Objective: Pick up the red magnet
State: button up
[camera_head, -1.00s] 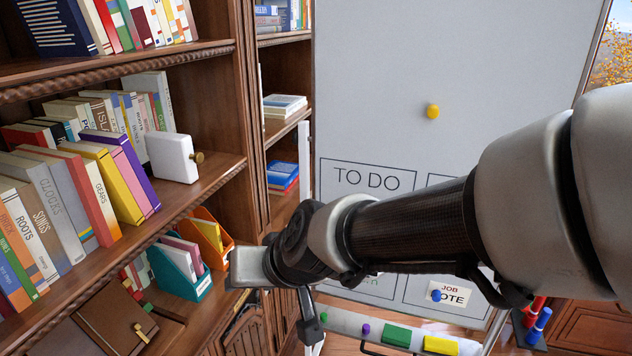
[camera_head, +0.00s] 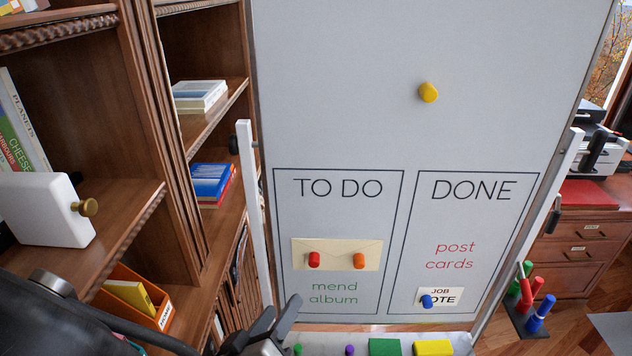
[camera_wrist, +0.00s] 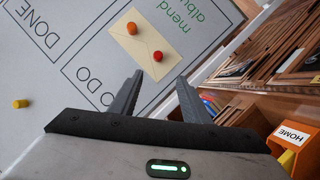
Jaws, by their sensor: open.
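The red magnet (camera_head: 314,260) sits on the left part of a cream envelope (camera_head: 337,246) on the whiteboard, under the words TO DO. An orange magnet (camera_head: 359,261) sits on the same envelope to its right. In the wrist view the red magnet (camera_wrist: 157,57) and the orange magnet (camera_wrist: 132,28) lie beyond the fingertips. My gripper (camera_wrist: 160,80) is open and empty, with the red magnet ahead, roughly in line with the gap. In the head view my gripper (camera_head: 281,318) is at the bottom, below and left of the envelope.
The whiteboard (camera_head: 340,90) also holds a yellow magnet (camera_head: 428,92) and a blue magnet (camera_head: 427,301) on a note. Its tray carries a green block (camera_head: 384,347) and a yellow block (camera_head: 433,347). A wooden bookcase (camera_head: 150,120) stands close on the left, with an orange file box (camera_head: 135,297).

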jog(key=b, duration=0.2)
send_near(312, 264)
jog(key=w, duration=0.2)
jog(key=shift+d+x, duration=0.15)
jog(key=shift+x, duration=1.4)
jog(key=shift+d+x, duration=0.2)
jog(key=shift+x, duration=1.35)
jog(key=shift+s+f, duration=0.15)
jog(key=shift+s, duration=0.1)
jog(key=shift+c, duration=0.4)
jog(key=c, duration=0.9)
